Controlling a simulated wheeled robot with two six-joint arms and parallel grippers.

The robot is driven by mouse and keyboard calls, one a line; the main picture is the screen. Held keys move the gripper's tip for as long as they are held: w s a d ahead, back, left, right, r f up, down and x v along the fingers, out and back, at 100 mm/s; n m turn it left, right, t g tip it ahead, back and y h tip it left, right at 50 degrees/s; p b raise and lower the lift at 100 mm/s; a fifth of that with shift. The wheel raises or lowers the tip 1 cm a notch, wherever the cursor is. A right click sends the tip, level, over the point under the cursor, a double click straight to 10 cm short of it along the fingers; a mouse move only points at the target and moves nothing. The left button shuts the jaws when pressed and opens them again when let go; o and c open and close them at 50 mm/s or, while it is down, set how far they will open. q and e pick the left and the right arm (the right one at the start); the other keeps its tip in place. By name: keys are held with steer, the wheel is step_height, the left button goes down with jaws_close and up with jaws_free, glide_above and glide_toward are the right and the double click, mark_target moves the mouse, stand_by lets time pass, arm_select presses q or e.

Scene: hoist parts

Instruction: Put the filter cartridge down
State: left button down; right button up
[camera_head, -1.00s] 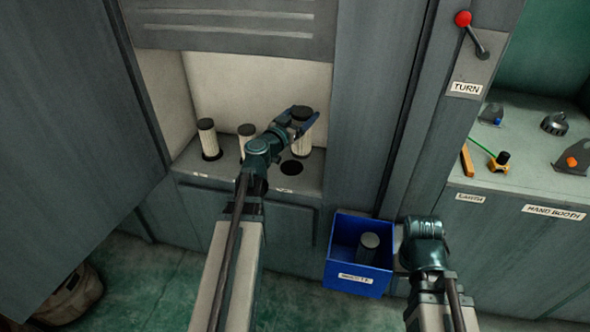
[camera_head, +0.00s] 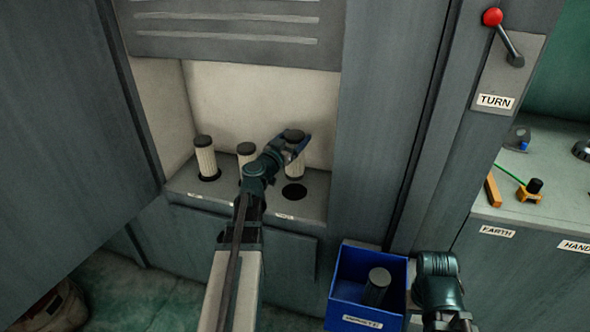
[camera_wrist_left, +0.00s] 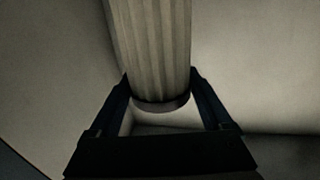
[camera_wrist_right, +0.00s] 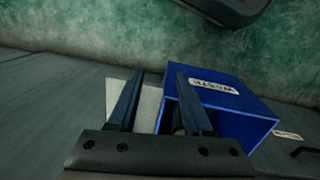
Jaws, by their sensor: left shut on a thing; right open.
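My left gripper (camera_head: 299,146) is shut on a pale ribbed filter cartridge (camera_head: 295,165) with a dark cap. It holds the cartridge upright, its lower end near a dark round hole (camera_head: 294,191) at the right of the cabinet shelf (camera_head: 228,203). The lower end looks above and behind the hole; I cannot tell if it touches anything. The left wrist view shows the cartridge (camera_wrist_left: 155,45) between both fingers. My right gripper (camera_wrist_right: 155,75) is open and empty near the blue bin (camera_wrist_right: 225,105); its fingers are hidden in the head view.
Two similar cartridges stand on the shelf, one at left (camera_head: 206,162) in a dark hole, one in the middle (camera_head: 246,152) partly behind my arm. The blue bin (camera_head: 340,312) holds a grey cylinder (camera_head: 377,285). A red-knobbed lever (camera_head: 503,38) is at right.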

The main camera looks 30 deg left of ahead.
mark_target(295, 171)
arm_select(q)
steer(key=shift+f+b, duration=3.2)
steer(key=shift+f, duration=0.65)
steer(key=shift+r, duration=0.15)
jaws_free()
